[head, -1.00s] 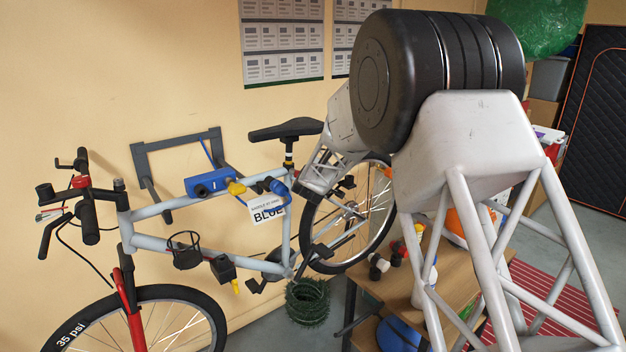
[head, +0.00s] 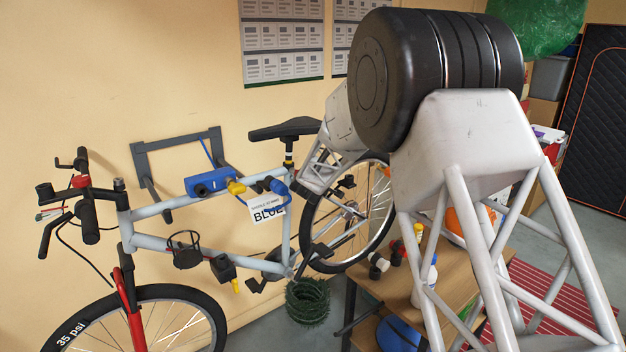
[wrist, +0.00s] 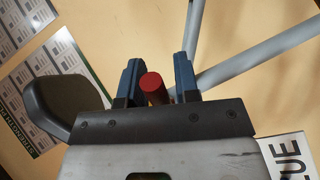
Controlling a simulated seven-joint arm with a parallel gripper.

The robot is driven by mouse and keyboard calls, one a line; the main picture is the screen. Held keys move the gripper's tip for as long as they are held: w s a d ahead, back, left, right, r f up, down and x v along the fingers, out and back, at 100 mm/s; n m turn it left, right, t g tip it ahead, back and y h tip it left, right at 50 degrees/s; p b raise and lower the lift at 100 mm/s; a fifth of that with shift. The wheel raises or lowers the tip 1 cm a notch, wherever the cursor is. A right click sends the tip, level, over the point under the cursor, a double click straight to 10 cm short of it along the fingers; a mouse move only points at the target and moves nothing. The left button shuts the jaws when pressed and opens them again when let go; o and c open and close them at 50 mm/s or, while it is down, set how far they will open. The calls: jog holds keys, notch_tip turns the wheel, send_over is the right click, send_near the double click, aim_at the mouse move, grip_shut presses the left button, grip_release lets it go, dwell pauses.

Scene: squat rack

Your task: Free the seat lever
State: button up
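The black bike seat (head: 285,129) sits on its post above a yellow band (head: 288,164). The seat also shows at the left of the wrist view (wrist: 65,108). In the wrist view, a red round end (wrist: 151,82) on a brownish shaft, possibly the seat lever, stands between the two blue fingers of my gripper (wrist: 158,77). The fingers are apart. The red end is close to the left finger, with a gap to the right one; I cannot tell if it touches. In the head view my own arm and the small scale hide the fingertips' details.
The light grey bike frame (head: 157,244) hangs by a dark wall bracket (head: 176,143). A blue device (head: 208,182) and a white "BLUE" card (head: 266,209) are on it. A wooden table (head: 452,268) with bottles is at the right. A green coil (head: 307,300) stands below.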

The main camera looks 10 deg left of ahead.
jog(key=v, duration=0.7)
jog(key=shift+s+r, duration=0.15)
jog(key=shift+s, duration=0.2)
dwell(0.4)
jog(key=shift+o, duration=1.4)
notch_tip(320, 180, down, 10)
jog(key=d+m+g+y, duration=0.3)
jog(key=g+y, duration=0.2)
jog(key=g, duration=0.2)
jog(key=w+d+r+n+g+y, duration=0.1)
jog(key=d+r+y, duration=0.4)
jog(key=y, duration=0.6)
jog(key=shift+w+d+r+n+g, duration=0.15)
jog(key=shift+w+r+n+g, duration=0.25)
jog(key=shift+w+r, duration=0.8)
